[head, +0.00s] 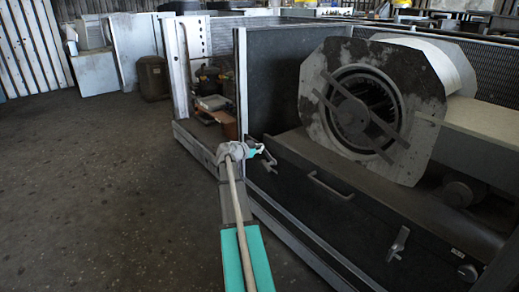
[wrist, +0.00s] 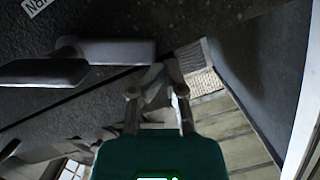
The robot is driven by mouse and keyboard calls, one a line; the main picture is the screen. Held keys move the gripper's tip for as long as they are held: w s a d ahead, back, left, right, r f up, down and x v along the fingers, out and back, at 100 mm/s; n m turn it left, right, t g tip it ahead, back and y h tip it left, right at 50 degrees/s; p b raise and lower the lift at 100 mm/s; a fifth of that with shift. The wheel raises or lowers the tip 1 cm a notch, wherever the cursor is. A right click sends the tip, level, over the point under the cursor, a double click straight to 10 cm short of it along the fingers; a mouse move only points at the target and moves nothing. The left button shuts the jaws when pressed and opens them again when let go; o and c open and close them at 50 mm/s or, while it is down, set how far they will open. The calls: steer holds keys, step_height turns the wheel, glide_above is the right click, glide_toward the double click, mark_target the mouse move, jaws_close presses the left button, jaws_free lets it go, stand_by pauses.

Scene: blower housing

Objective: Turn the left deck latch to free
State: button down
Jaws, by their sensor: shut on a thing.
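The left deck latch (head: 269,164) is a small metal lever on the dark front panel of the blower housing, near its left end. In the wrist view, its grey lever (wrist: 112,50) reaches from the left to the fingertips. My gripper (head: 260,150) is at this latch, with its teal-marked end against the panel area. In the wrist view, my gripper (wrist: 163,72) has its fingers close together at the lever's end, shut on it. The fingers partly hide the gripped end, and the lever's exact angle is hard to tell in the head view.
A pull handle (head: 330,187) and a second latch (head: 398,243) are farther right on the same panel. The round blower (head: 360,105) sits behind the panel. An upright post (head: 241,82) stands close to my gripper. Open floor (head: 100,200) lies to the left.

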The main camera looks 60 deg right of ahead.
mark_target(268, 140)
steer(key=shift+s+r, duration=0.15)
steer(key=shift+r, duration=0.05)
steer(key=r+p, duration=0.2)
steer(key=s+r+p, duration=0.1)
steer(key=shift+s+a+r+p, duration=0.1)
steer(key=shift+a+r+p, duration=0.1)
steer(key=shift+a+p, duration=0.15)
steer(key=p+v, duration=0.2)
steer(key=v, duration=0.7)
steer(key=shift+a, duration=0.45)
